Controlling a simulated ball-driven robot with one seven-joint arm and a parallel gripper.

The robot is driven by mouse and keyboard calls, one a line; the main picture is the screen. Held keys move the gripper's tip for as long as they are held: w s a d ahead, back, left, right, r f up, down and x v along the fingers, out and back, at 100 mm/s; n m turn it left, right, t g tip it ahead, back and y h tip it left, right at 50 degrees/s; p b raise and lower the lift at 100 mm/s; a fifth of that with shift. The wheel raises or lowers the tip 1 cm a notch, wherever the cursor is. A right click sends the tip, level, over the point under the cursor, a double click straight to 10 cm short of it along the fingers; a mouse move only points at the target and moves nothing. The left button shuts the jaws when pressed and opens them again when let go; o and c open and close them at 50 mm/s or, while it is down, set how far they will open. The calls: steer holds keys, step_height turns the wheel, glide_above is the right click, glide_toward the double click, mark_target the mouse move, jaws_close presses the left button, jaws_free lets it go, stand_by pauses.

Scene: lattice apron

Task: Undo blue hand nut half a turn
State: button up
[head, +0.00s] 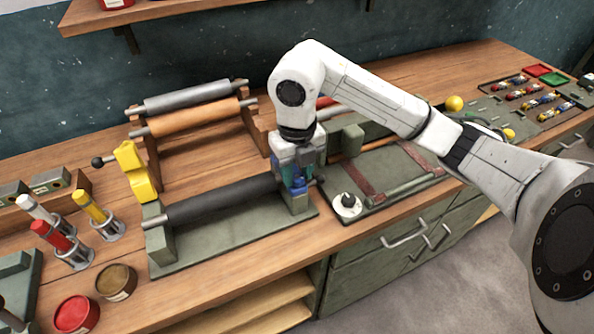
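My gripper (293,167) points down at the right end of a black roller (222,200). The roller lies in a grey-green stand on the workbench. Something blue, which looks like the blue hand nut (298,187), shows at the gripper's lower end, by the stand's right-hand post (300,203). The gripper and wrist cover much of it. The fingers are small and merge with the blue and green parts around them. I cannot tell whether they touch the nut or are closed on it.
A yellow clamp-like part with a black knob (134,170) stands at the roller's left end. Grey and orange rollers (195,115) sit on a rack behind. A tray with a white disc (347,205) lies close on the right.

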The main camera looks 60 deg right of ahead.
mark_target(296, 176)
steer(key=o, duration=0.5)
steer(key=shift+c, duration=0.2)
step_height(296, 176, up, 11)
steer(key=b, duration=0.1)
stand_by(0.4)
